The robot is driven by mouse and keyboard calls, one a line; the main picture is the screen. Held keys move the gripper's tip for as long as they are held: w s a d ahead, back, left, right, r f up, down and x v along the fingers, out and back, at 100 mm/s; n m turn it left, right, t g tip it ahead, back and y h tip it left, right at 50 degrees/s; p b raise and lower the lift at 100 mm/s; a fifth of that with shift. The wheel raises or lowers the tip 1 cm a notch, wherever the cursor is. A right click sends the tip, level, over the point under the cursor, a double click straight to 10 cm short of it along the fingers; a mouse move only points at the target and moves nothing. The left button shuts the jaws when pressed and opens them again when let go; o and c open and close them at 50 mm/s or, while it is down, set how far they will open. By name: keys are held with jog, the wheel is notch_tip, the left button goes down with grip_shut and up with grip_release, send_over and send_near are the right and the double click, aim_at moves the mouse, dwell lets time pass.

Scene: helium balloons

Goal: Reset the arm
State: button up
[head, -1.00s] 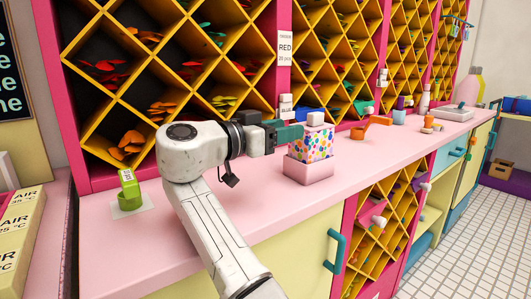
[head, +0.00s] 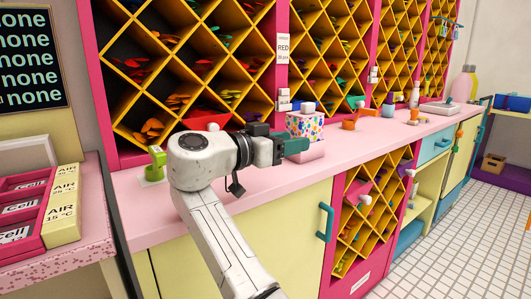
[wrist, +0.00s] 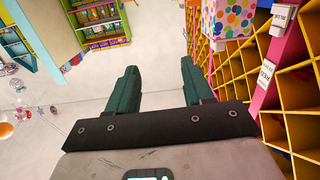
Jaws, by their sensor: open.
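My gripper (head: 296,147) has dark green fingers and shows at the end of my white arm, over the pink counter (head: 130,215). In the wrist view the two fingers of my gripper (wrist: 159,68) stand apart with nothing between them. In the head view the gripper is in front of a polka-dot box (head: 306,122) in a pink holder (head: 311,153) and overlaps part of it. The dotted box also shows in the wrist view (wrist: 226,18), to the right of the fingers and apart from them.
Yellow diamond cubbies (head: 215,52) hold coloured balloons behind the counter. Orange items (head: 360,118) are farther right.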

jog(key=s+d+f+n+g+y, duration=0.15)
jog(key=d+f, duration=0.25)
jog(key=f, duration=0.5)
jog(key=s+d+f+n+g+y, duration=0.1)
jog(key=s+d+f+y, duration=0.2)
jog(key=f, duration=0.6)
jog(key=s+d+f+n+g, duration=0.1)
jog(key=s+d+f+n, duration=0.2)
jog(key=f, duration=0.7)
jog(key=s+d+f+n+g+y, duration=0.1)
jog(key=s+d+f+g+y, duration=0.1)
jog(key=s+d+f, duration=0.45)
jog(key=s+d+f+g+y, duration=0.2)
jog(key=s+d+f+y, duration=0.1)
jog(key=s+f, duration=0.7)
jog(key=s+d+f+n+g+y, duration=0.1)
jog(key=s+d+f+n+y, duration=0.1)
jog(key=s, duration=1)
jog(key=s+d+f+n+g+y, duration=0.1)
jog(key=s+f+n+y, duration=0.15)
jog(key=s, duration=1.05)
notch_tip(320, 180, up, 20)
jog(key=m+p, duration=0.1)
jog(key=p, duration=1.9)
jog(key=shift+w, duration=0.25)
